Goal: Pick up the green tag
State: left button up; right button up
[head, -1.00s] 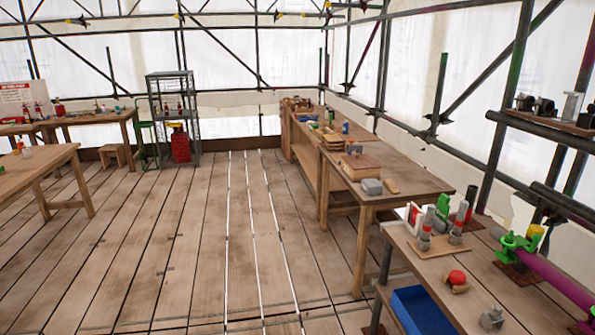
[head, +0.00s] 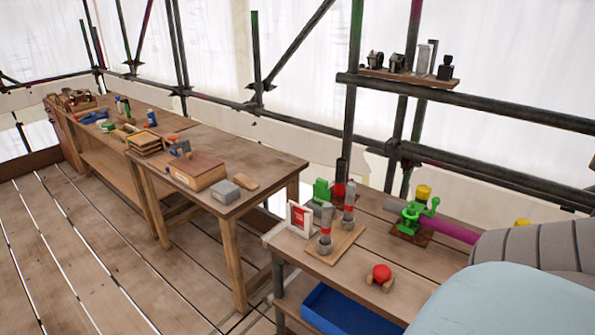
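I cannot make out a clear green tag. An upright green piece (head: 321,190) stands on the near bench, behind a small white-and-red card stand (head: 299,217). A green clamp-like fitting (head: 413,216) with a yellow top sits to its right, beside a purple tube (head: 452,231). Small green items (head: 127,107) lie on the far bench, too small to tell what they are. Neither gripper shows in the head view.
The near bench (head: 370,235) also bears a board with two grey-and-red upright pieces (head: 325,228) and a red-topped piece (head: 381,273). A blue bin (head: 345,312) is below. Scaffold poles (head: 470,112) run behind. The plank floor (head: 110,260) at left is clear.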

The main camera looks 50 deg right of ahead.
aim_at(321, 195)
jog(key=i+z, duration=0.2)
jog(key=i, duration=0.6)
jog(key=i+j+z, duration=0.15)
jog(key=i, duration=0.65)
jog(key=i+z, duration=0.3)
jog(key=z, duration=0.2)
jog(key=i+j+z, duration=0.15)
jog(key=z, duration=0.35)
jog(key=i+j+z, duration=0.25)
jog(key=z, duration=0.25)
jog(key=i, duration=0.1)
